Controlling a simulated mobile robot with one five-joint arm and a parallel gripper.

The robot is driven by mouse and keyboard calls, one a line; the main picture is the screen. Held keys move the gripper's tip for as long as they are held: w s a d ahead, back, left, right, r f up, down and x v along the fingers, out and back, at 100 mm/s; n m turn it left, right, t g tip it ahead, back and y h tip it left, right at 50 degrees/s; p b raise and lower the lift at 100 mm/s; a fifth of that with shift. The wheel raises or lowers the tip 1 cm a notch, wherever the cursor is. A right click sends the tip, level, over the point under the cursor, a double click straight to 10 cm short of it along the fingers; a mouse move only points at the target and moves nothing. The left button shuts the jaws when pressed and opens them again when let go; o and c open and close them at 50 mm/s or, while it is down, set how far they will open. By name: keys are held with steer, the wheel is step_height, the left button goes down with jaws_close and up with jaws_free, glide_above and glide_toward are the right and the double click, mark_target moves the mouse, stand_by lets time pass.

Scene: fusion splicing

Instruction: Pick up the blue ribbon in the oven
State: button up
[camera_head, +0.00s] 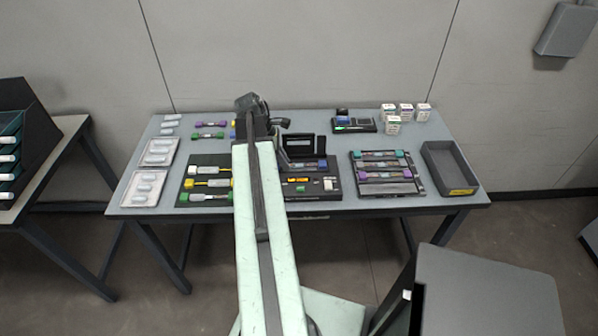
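My arm reaches forward over the table, and my gripper (266,122) is a small dark shape above its back middle. Its fingers are too small and too hidden by the arm to tell whether they are open or shut. A black device (302,146) with a raised lid stands just right of my arm and may be the oven. A small blue-grey piece (321,164) shows at its front right and may be an end of the blue ribbon. My arm hides the device's left side and whatever lies there.
The table (334,217) also holds a rack of teal and purple ribbons (385,172), a grey tray (434,156), small white boxes (393,125) and a small device (353,123). Left of my arm are a mat with yellow pieces (209,183), purple and green ribbons (210,124), and white packs (145,188).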

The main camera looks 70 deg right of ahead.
jaws_close()
steer(key=shift+r, duration=0.15)
step_height(320, 180, up, 10)
steer(key=p, duration=1)
